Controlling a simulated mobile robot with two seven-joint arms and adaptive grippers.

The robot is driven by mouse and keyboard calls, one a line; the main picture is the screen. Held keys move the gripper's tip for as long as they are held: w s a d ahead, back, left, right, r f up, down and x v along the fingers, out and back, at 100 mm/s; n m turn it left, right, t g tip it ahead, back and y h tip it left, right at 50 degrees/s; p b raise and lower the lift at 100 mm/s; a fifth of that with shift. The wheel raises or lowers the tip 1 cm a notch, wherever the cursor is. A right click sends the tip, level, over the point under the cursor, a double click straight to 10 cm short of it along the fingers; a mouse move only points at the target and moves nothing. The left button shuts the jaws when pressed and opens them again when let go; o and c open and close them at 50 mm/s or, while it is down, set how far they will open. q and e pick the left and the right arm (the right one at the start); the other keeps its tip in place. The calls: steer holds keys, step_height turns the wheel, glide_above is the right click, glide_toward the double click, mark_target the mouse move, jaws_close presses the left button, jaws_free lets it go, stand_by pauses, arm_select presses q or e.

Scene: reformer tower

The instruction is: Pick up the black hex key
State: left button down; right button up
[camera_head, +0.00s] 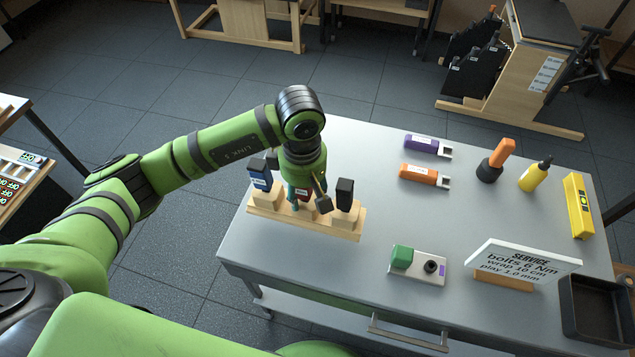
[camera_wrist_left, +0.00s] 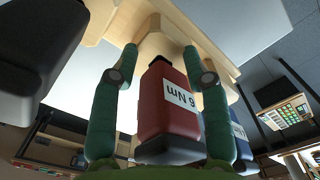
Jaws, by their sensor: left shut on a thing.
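A wooden rack (camera_head: 338,231) at the table's left edge holds upright tools with coloured handles. The black-handled tool (camera_head: 344,194) stands at its right end; a large dark handle (camera_wrist_left: 48,45) fills the upper left of the wrist view. My left gripper (camera_wrist_left: 160,50) is over the rack's middle, around the red handle (camera_wrist_left: 170,100), labelled 6 Nm. Its fingertips are at the sides of the wooden block (camera_wrist_left: 163,43) beyond this handle, with gaps beside the handle itself. The gripper is not on the black tool. My left wrist partly hides the red handle in the head view.
A blue-handled tool (camera_head: 260,176) is in the rack's left end. A dark hammer-like piece (camera_head: 321,192) shows between gripper and black handle. A white plate with a green block (camera_head: 402,257) and a service sign (camera_head: 522,262) lie to the right. The table's middle is clear.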

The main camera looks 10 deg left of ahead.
mark_target(306, 203)
arm_select(q)
steer(key=shift+w+d+f+p, duration=0.1)
steer(key=shift+f+p, duration=0.65)
steer(key=shift+f, duration=1)
steer(key=shift+f, duration=0.15)
steer(key=c, duration=0.6)
jaws_free()
steer(key=shift+f, duration=0.15)
steer(key=shift+s, duration=0.2)
